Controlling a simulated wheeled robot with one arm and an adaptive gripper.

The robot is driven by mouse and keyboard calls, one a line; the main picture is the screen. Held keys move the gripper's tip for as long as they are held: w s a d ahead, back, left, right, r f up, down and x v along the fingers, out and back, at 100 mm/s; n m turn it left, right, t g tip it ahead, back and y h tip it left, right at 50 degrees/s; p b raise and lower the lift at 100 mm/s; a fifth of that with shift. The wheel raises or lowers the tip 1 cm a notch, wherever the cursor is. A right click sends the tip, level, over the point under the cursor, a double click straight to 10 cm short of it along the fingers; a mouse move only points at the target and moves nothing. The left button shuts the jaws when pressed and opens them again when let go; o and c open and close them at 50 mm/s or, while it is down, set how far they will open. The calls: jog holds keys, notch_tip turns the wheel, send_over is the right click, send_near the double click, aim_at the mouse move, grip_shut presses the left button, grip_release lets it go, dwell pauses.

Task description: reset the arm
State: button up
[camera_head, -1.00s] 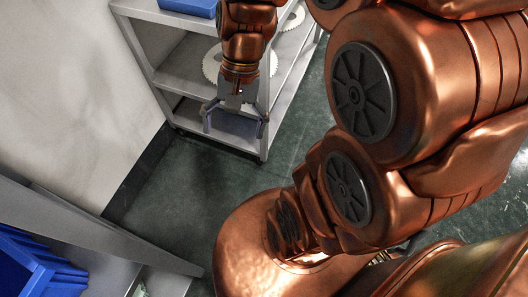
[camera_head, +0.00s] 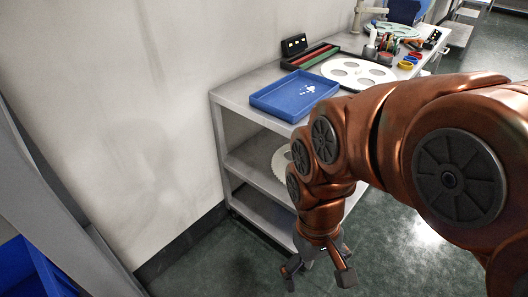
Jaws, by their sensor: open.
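My copper-coloured arm comes in from the right and bends down in front of the grey shelf cart (camera_head: 240,100). My gripper (camera_head: 317,280) hangs at the lower middle of the view, pointing down over the dark green floor. Its two fingers are spread apart and nothing shows between them. The arm hides part of the cart's front and right side.
On the cart's top are a blue tray (camera_head: 294,95) with small white bits, a white disc with holes (camera_head: 358,73) and small coloured cups. A toothed disc (camera_head: 281,162) lies on a lower shelf. Blue bins (camera_head: 30,272) stand at lower left. Floor right of the cart is open.

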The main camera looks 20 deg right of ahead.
notch_tip(320, 180, up, 21)
jog(key=t+p, duration=0.1)
jog(key=p, duration=1.8)
jog(key=shift+s+p, duration=0.25)
jog(key=shift+p, duration=0.15)
